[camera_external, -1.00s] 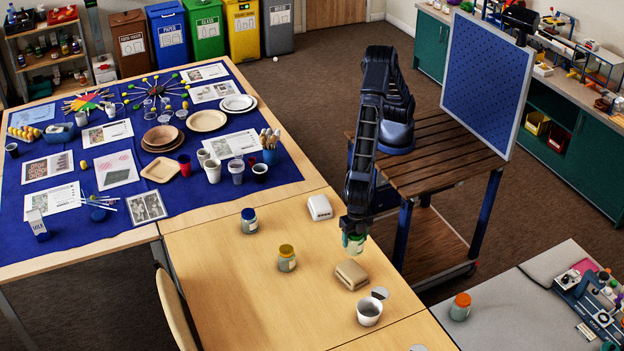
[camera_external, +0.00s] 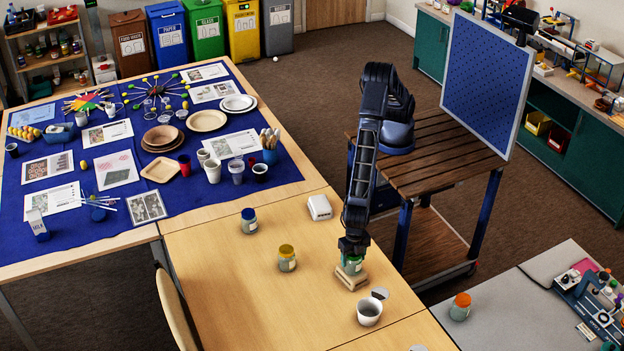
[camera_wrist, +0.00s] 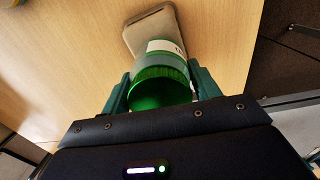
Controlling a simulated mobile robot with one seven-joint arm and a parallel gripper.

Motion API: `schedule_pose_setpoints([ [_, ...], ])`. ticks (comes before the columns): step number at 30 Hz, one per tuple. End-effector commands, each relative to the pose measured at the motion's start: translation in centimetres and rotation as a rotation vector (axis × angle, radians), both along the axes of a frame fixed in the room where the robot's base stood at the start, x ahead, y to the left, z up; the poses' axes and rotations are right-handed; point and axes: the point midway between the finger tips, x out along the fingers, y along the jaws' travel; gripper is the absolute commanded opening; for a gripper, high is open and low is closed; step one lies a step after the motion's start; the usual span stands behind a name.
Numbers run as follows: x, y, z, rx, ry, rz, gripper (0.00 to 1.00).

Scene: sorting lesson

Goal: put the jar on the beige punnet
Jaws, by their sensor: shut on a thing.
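The jar (camera_external: 352,265) has a green lid and a pale label. My gripper (camera_external: 353,256) is shut on it, with the fingers on both sides of the lid. In the wrist view the jar (camera_wrist: 160,78) sits between the fingers (camera_wrist: 160,92), lid toward the camera. The beige punnet (camera_external: 351,282) is on the light wooden table, directly below the jar; part of it shows beyond the jar in the wrist view (camera_wrist: 150,30). The jar looks upright, at or just above the punnet's top. I cannot tell whether they touch.
On the same table stand a yellow-lidded jar (camera_external: 287,258), a blue-lidded jar (camera_external: 249,221), a white box (camera_external: 319,207) and a white cup (camera_external: 369,311) with a grey disc (camera_external: 380,293) near the punnet. An orange-lidded jar (camera_external: 460,306) stands on the grey table. The table's left part is clear.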

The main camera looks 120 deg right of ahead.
Motion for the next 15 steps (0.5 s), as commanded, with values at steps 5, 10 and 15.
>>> schedule_pose_setpoints([
  [5, 0.0, 0.01, -0.12, 0.0, 0.0, 0.0, 0.34],
  [10, 0.0, 0.01, -0.23, 0.0, 0.0, 0.0, 0.83],
  [15, 0.0, 0.01, -0.22, 0.0, 0.0, 0.0, 0.83],
])
